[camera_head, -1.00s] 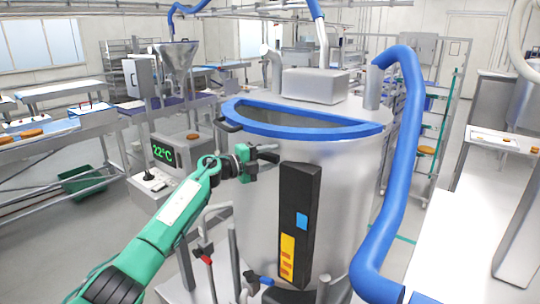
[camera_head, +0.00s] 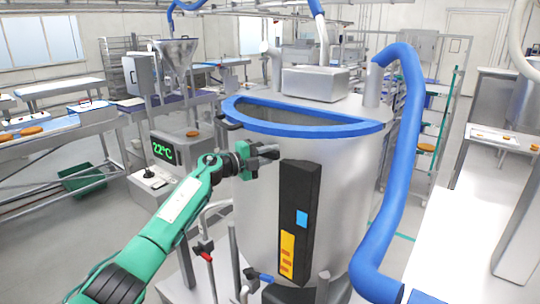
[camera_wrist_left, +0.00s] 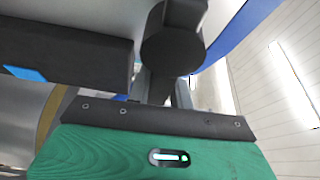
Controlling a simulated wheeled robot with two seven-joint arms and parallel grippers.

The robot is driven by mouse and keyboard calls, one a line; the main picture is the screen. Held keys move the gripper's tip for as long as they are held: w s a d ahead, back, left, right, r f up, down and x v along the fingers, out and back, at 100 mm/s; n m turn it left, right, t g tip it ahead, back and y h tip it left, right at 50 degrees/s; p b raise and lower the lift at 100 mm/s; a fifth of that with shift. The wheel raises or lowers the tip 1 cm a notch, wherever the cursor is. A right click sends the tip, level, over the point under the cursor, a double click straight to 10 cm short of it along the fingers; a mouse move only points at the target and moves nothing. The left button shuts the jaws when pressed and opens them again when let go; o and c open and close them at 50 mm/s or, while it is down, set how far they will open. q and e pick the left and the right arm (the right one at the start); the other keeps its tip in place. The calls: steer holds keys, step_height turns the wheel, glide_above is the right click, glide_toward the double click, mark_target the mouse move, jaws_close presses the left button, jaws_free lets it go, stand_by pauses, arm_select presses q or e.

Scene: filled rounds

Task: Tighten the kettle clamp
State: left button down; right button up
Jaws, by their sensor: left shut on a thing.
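The large steel kettle (camera_head: 345,175) with a blue rim stands in the middle of the head view. My left gripper (camera_head: 270,151) is at the kettle's near left side, below the rim. In the left wrist view a dark rounded knob (camera_wrist_left: 172,48), which looks like the clamp's handle, sits at the grey fingers (camera_wrist_left: 168,90). The gripper is shut on it. The fingers and the gripper body hide much of the clamp, and how tight it is cannot be seen. My right gripper is not in view.
A black control panel (camera_head: 299,225) stands just right of the gripper. A black handle (camera_head: 228,122) is at the rim's left. A thick blue hose (camera_head: 404,170) runs down on the right. Pipes with a red lever (camera_head: 207,256) and a blue lever (camera_head: 262,277) stand below.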

arm_select(q)
steer(key=n, duration=0.1)
steer(key=r+n+t+h+p, duration=0.1)
steer(key=n, duration=0.1)
steer(key=shift+w+a+r, duration=0.1)
steer(key=shift+r, duration=0.2)
steer(key=shift+w+a+r+n+t+p, duration=0.1)
steer(key=shift+r+n+t+p, duration=0.2)
steer(key=shift+n, duration=0.45)
steer(key=shift+w+a+r+n+t+p, duration=0.15)
steer(key=shift+n+t, duration=0.15)
steer(key=shift+n, duration=0.45)
steer(key=shift+r+n, duration=0.1)
steer(key=shift+n, duration=0.2)
steer(key=c, duration=1.2)
jaws_free()
steer(key=shift+c, duration=0.2)
steer(key=shift+s+a, duration=0.1)
